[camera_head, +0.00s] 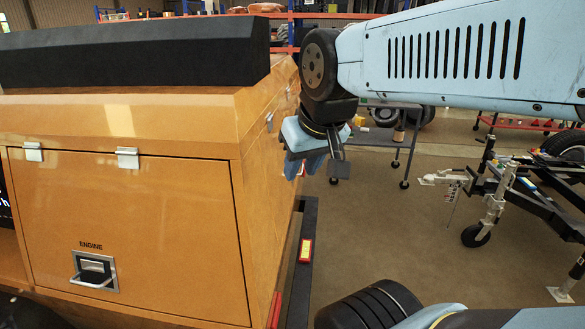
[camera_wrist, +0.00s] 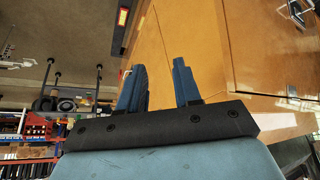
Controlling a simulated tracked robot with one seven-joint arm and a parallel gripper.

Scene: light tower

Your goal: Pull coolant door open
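The light tower's orange cabinet (camera_head: 265,175) fills the left of the head view. Its front has a door marked ENGINE (camera_head: 130,220) with a silver pull handle (camera_head: 92,272); this door looks shut. No coolant label is readable. In the wrist view, an orange panel (camera_wrist: 265,55) with a seam around it shows at the right, with a silver handle (camera_wrist: 295,14) near the top edge. I cannot tell whether it is the coolant door. My gripper (camera_head: 304,165) hangs beside the cabinet's side face. In the wrist view its blue fingers (camera_wrist: 159,78) are apart with nothing between them.
Silver latches (camera_head: 127,158) sit along the cabinet's top edge. A dark rail with a red and yellow reflector (camera_head: 306,250) runs low beside the cabinet. A trailer frame with a jack (camera_head: 490,210) stands at the right. Brown floor (camera_head: 400,240) between them is clear.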

